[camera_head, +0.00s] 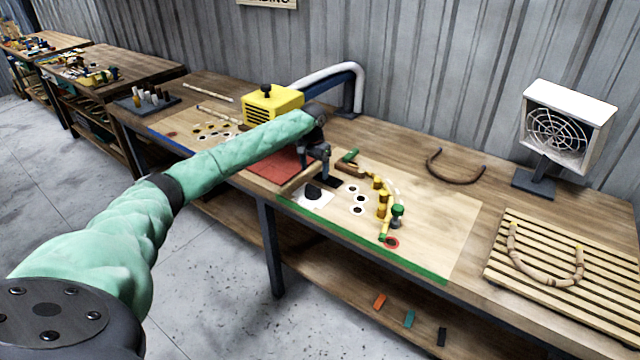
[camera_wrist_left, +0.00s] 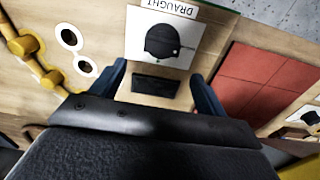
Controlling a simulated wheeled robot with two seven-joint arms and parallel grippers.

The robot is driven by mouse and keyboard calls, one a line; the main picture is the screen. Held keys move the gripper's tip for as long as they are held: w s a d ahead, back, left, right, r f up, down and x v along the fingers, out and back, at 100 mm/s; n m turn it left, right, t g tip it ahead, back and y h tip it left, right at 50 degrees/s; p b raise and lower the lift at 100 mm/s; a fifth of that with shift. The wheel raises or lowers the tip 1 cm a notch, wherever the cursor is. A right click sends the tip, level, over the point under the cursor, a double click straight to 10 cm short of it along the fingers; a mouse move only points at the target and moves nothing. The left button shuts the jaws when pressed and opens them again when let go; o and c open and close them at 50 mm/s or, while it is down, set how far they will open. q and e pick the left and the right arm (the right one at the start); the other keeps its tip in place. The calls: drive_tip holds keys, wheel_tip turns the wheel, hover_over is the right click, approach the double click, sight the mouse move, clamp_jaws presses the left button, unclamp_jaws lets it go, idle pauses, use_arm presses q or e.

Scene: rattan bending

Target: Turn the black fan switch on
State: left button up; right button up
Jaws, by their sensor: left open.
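A black rounded knob (camera_head: 314,192) sits on a white card (camera_head: 322,203) near the front of the bench's middle board. In the left wrist view the card (camera_wrist_left: 133,48) reads DRAUGHT, and the knob (camera_wrist_left: 162,40) lies beyond the fingertips. A flat dark rectangular block (camera_wrist_left: 157,86) lies between the fingers in that view, beside the card. My left gripper (camera_head: 318,165) points down over this area, open and empty; its blue fingers (camera_wrist_left: 158,70) stand apart. I cannot tell its exact height. The white fan (camera_head: 556,130) with a round grille stands at the back right.
Yellow and green pegs (camera_head: 382,200) hold a curved piece right of the gripper. A red mat (camera_head: 277,165) and a yellow box (camera_head: 270,103) lie to the left. A slatted rack (camera_head: 600,290) with a bent rattan piece (camera_head: 545,278) is at the right.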

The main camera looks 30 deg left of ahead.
sight(313, 187)
use_arm(q)
drive_tip(key=shift+s+a+r, duration=0.15)
drive_tip(key=shift+s+r, duration=0.1)
drive_tip(key=shift+s, duration=0.35)
drive_tip(key=f, duration=0.1)
drive_tip(key=f+p, duration=0.1)
drive_tip(key=f, duration=0.1)
drive_tip(key=shift+w+f+p, duration=0.15)
drive_tip(key=shift+w+p, duration=0.15)
drive_tip(key=shift+w, duration=0.05)
drive_tip(key=f, duration=0.2)
drive_tip(key=f+p, duration=0.1)
drive_tip(key=shift+s+f, duration=0.2)
drive_tip(key=shift+f, duration=0.2)
drive_tip(key=shift+w+f+p, duration=0.1)
drive_tip(key=shift+f+p, duration=0.2)
drive_tip(key=shift+f, duration=0.2)
use_arm(e)
drive_tip(key=s+d+f, duration=0.2)
drive_tip(key=s, duration=0.3)
drive_tip(key=shift+s+f, duration=0.3)
drive_tip(key=shift+f, duration=0.1)
use_arm(q)
drive_tip(key=shift+r, duration=0.1)
drive_tip(key=shift+c, duration=0.4)
drive_tip(key=c, duration=0.9)
